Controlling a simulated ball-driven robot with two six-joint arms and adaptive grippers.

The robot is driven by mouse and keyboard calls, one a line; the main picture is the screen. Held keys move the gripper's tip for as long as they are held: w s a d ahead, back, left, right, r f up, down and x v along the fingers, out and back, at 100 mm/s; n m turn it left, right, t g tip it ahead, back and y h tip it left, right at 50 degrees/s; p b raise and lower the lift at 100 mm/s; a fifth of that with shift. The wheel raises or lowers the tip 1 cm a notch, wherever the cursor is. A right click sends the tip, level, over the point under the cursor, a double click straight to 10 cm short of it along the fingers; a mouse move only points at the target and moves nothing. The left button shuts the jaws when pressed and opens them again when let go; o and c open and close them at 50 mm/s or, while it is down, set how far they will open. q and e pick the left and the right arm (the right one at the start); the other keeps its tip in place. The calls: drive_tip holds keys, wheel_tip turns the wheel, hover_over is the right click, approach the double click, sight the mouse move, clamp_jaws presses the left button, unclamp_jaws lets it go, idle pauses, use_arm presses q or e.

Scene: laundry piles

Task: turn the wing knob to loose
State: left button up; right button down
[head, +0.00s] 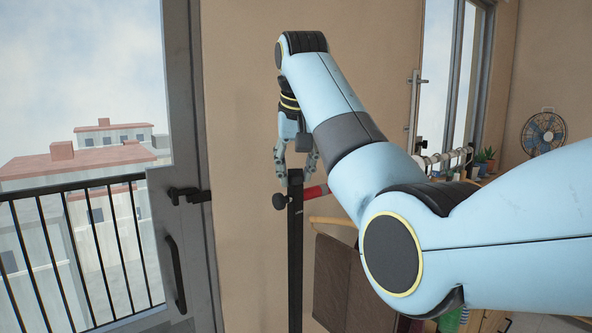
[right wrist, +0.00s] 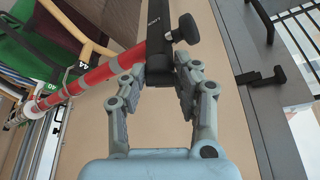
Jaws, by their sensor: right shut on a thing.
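The black wing knob (head: 280,201) sticks out from the left side of a black upright post (head: 295,260), just below its top. In the right wrist view the knob (right wrist: 187,28) lies beyond my fingertips, clear of them. My right gripper (head: 297,165) comes down from above at the post's top. In the right wrist view its fingers (right wrist: 155,82) lie on either side of the post's end (right wrist: 160,65), shut on it. Small pale lettering shows on the post, too small to read surely. My left gripper is not in view.
A red and white rod (right wrist: 95,78) runs sideways from the post, with hangers and a green garment (right wrist: 45,35) near it. A brown cloth (head: 335,280) hangs right of the post. A balcony door frame (head: 190,120) stands to the left.

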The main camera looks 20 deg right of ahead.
sight(296, 176)
drive_tip(key=c, duration=1)
unclamp_jaws()
drive_tip(key=shift+c, duration=0.2)
drive_tip(key=shift+o, duration=0.2)
wheel_tip(296, 176, up, 10)
drive_tip(key=shift+f, duration=0.15)
